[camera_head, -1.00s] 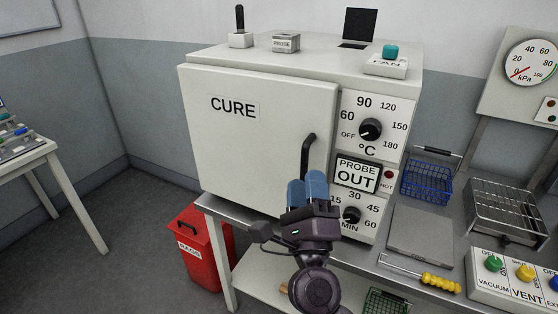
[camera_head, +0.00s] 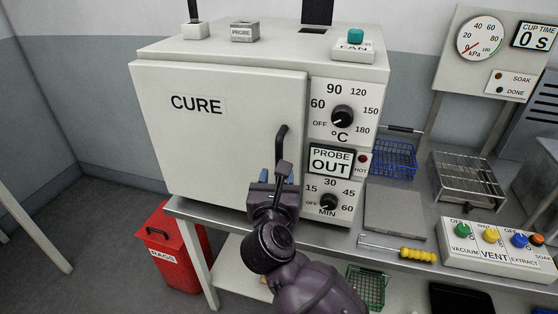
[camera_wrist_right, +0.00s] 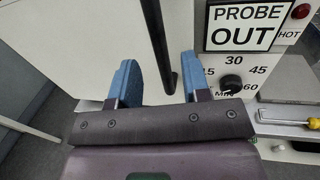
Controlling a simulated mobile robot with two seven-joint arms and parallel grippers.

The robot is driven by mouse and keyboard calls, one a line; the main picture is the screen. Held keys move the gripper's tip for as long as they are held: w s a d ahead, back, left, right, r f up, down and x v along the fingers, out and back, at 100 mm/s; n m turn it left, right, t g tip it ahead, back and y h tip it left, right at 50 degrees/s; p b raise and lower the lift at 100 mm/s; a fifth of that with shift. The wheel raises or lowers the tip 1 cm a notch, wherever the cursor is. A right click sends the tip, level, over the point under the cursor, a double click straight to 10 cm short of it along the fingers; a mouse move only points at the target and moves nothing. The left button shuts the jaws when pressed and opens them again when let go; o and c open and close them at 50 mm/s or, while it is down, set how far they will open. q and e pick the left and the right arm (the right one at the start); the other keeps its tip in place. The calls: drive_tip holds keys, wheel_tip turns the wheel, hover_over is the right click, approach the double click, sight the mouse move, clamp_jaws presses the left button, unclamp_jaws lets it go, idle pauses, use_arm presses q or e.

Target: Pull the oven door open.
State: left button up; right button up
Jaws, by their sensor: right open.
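The white oven, marked CURE, has its door (camera_head: 210,130) closed at the front. A dark vertical bar handle (camera_head: 281,148) is on the door's right side. My right gripper (camera_head: 271,179) is at the handle's lower part, hiding its lower end. In the right wrist view, the handle (camera_wrist_right: 158,42) runs down between the two blue fingers of my right gripper (camera_wrist_right: 158,76). The fingers are apart, with space on both sides of the handle. My left gripper is out of view.
Right of the door are the temperature dial (camera_head: 342,117), the PROBE OUT display (camera_head: 331,161) and the minutes dial (camera_head: 328,202). A red rags bin (camera_head: 174,250) stands on the floor at left. A blue basket (camera_head: 392,158), wire rack (camera_head: 467,178) and yellow-handled tool (camera_head: 415,254) are on the bench.

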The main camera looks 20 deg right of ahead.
drive_tip(key=shift+x, duration=2.95)
clamp_jaws()
